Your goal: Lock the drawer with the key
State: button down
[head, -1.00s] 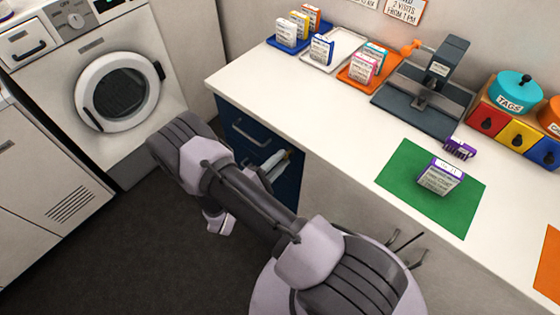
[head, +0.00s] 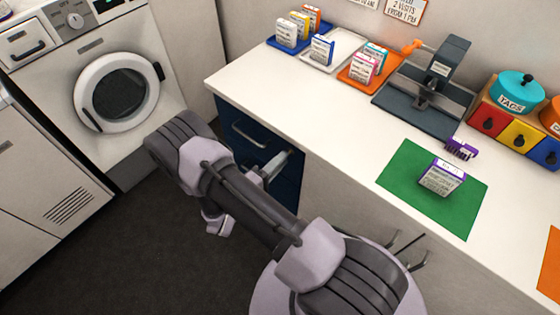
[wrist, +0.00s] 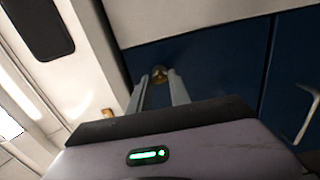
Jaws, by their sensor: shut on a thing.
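The navy blue drawer unit (head: 240,112) stands under the left end of the white counter. Its blue front (wrist: 220,62) fills the upper part of the wrist view. My gripper (wrist: 159,80) is up against this front, its two grey fingers shut on a small brass piece (wrist: 160,72), which looks like the key's head. The key's shaft and the keyhole are hidden, so I cannot tell how far in it is. In the head view my gripper (head: 281,164) is beside the drawer front, partly hidden by my arm.
A drawer handle (head: 249,134) sticks out near my wrist and another handle (wrist: 308,115) shows in the wrist view. The counter (head: 330,108) overhangs above, with trays and boxes. A washing machine (head: 115,85) stands left. The dark floor (head: 110,245) is clear.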

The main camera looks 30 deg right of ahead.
jog(key=c, duration=1.2)
grip_release()
jog(key=p+v, duration=0.3)
jog(key=v, duration=1.4)
jog(key=shift+a, duration=0.2)
jog(key=shift+s, duration=0.1)
